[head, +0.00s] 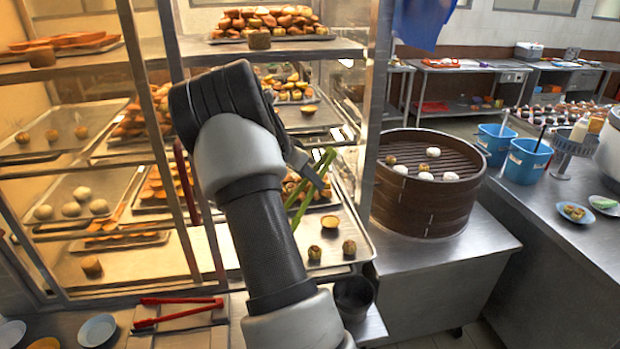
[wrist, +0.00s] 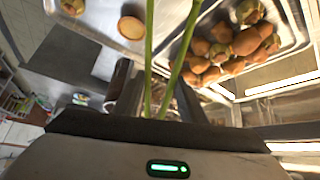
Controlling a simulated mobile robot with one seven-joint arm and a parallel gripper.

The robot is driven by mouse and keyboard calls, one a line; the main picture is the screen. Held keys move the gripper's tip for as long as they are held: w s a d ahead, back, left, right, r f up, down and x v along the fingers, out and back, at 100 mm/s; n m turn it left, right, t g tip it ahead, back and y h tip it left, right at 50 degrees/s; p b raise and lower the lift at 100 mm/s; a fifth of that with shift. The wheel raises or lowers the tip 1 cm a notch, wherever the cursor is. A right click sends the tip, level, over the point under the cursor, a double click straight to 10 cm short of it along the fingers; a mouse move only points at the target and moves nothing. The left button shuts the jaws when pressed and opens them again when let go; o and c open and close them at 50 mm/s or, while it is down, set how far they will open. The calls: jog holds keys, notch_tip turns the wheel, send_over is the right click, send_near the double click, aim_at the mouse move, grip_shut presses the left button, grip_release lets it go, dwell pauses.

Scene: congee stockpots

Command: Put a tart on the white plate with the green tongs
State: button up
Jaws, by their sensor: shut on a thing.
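My gripper (head: 303,163) is shut on the green tongs (head: 318,180) in front of the right shelves. In the wrist view, two green tong arms (wrist: 149,45) reach forward, apart, from between my fingers. A round tart with a pale middle (wrist: 131,27) lies on a metal tray, left of the tong arms and apart from them. In the head view, a yellow tart (head: 330,221) sits on the lower right tray. Small plates lie at the bottom left; a pale one (head: 12,333) is at the edge, and I cannot tell which is the white plate.
Shelf posts and glass stand around my arm. Brown pastries (wrist: 220,48) crowd a tray right of the tongs. A steamer (head: 425,205) with buns stands to the right.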

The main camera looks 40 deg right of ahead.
notch_tip(320, 180, up, 12)
jog(key=p, duration=0.6)
jog(key=shift+r, duration=0.15)
dwell(0.4)
